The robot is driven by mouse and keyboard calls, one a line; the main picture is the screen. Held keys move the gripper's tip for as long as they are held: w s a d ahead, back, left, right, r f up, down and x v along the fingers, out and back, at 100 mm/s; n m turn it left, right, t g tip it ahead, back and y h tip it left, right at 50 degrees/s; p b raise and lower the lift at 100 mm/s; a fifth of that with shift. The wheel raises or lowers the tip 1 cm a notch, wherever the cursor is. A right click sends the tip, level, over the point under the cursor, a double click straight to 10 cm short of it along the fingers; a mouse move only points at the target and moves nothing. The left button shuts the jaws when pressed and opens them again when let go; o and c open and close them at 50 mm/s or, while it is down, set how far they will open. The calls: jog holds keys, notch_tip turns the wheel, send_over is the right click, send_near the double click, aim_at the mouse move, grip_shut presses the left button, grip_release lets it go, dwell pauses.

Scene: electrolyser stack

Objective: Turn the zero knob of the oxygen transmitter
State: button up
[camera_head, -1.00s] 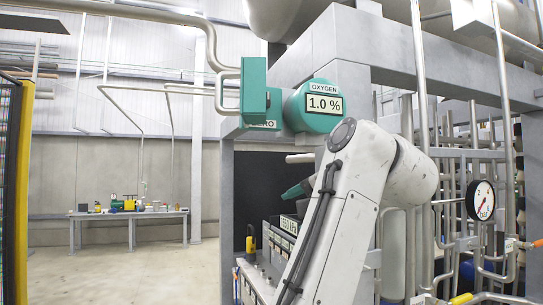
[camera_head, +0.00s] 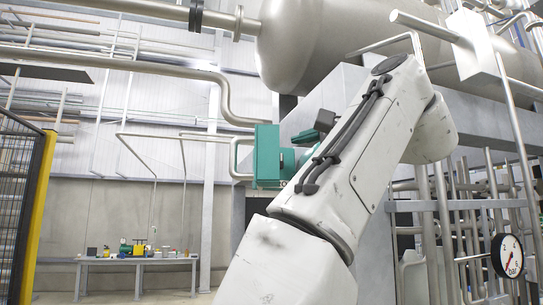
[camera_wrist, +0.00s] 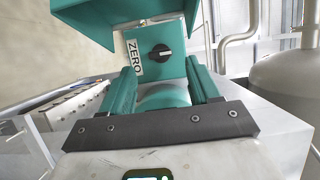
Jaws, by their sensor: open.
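The zero knob (camera_wrist: 160,54) is a small black knob with a pale mark, on a teal face in the wrist view. A white ZERO label (camera_wrist: 134,57) is to its left. My gripper (camera_wrist: 160,72) is open, its two teal fingers either side of the view below the knob, apart from it. A rounded teal surface shows between the fingers. In the head view the oxygen transmitter's teal box (camera_head: 266,156) stands left of my raised arm. My arm hides its display and the knob there.
A teal panel (camera_wrist: 125,14) overhangs the knob in the wrist view. A pipe (camera_head: 236,152) bends close by the box's left side. A large grey vessel (camera_head: 330,35) is above. A pressure gauge (camera_head: 508,256) is at right. A workbench (camera_head: 140,262) stands far left.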

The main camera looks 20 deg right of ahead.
aim_at(283, 162)
jog(key=p+x, duration=0.1)
jog(key=x, duration=0.3)
jog(key=shift+w+r, duration=0.1)
jog(key=shift+w, duration=0.05)
jog(key=shift+w+a+p, duration=0.3)
jog(key=shift+w+p, duration=0.15)
jog(key=shift+w, duration=0.2)
jog(key=c, duration=1)
